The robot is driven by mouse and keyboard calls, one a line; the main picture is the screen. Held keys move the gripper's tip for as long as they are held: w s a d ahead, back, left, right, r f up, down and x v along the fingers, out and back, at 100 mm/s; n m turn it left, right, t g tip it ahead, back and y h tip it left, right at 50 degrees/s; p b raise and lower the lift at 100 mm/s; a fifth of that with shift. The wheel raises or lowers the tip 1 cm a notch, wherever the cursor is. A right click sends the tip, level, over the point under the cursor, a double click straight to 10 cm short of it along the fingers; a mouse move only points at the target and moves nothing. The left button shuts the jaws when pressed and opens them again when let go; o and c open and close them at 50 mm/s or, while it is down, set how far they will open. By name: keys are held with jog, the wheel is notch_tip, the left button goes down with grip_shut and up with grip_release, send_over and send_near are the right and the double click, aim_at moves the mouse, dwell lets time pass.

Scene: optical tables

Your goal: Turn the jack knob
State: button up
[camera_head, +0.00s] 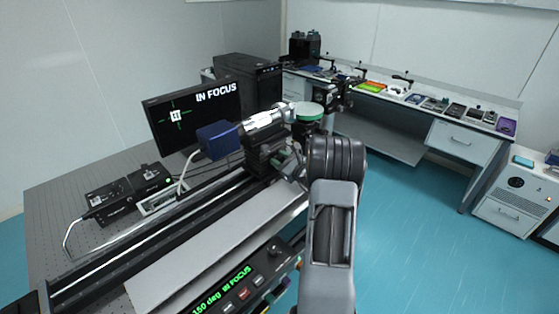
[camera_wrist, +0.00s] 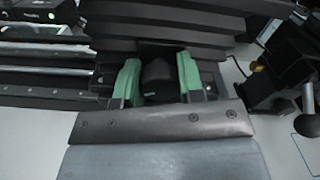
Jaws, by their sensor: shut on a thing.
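The black jack knob (camera_wrist: 157,88) sits between the green fingertips of my gripper (camera_wrist: 158,76) in the wrist view. The fingers are shut on it, one on each side. The dark stepped body of the jack (camera_wrist: 165,28) rises just beyond the knob. In the head view, my arm comes from the lower right up to the jack stage, and the knob is hidden there. A blue camera (camera_head: 217,139) with a silver lens tube (camera_head: 262,121) sits above the stage. The monitor (camera_head: 190,112) reads "IN FOCUS". The control box (camera_head: 241,284) shows "150 deg IN FOCUS" in green.
A long black rail (camera_head: 150,250) runs along the perforated optical table (camera_head: 50,192). A black device box (camera_head: 125,192) stands at its left. In the wrist view, a ball-ended lever (camera_wrist: 308,128) stands close on the right. Blue floor (camera_head: 410,240) is clear on the right.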

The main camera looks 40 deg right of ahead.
jog(key=shift+f+m+b, duration=0.1)
jog(key=shift+m+b, duration=0.2)
jog(key=shift+b, duration=0.2)
jog(key=o, duration=0.9)
jog(key=s+b, duration=0.1)
jog(key=s, duration=0.3)
jog(key=s+d+b, duration=0.1)
jog(key=s, duration=0.4)
jog(key=s+d+b, duration=0.1)
jog(key=s, duration=0.3)
jog(key=shift+s+d, duration=0.25)
jog(key=shift+s, duration=0.05)
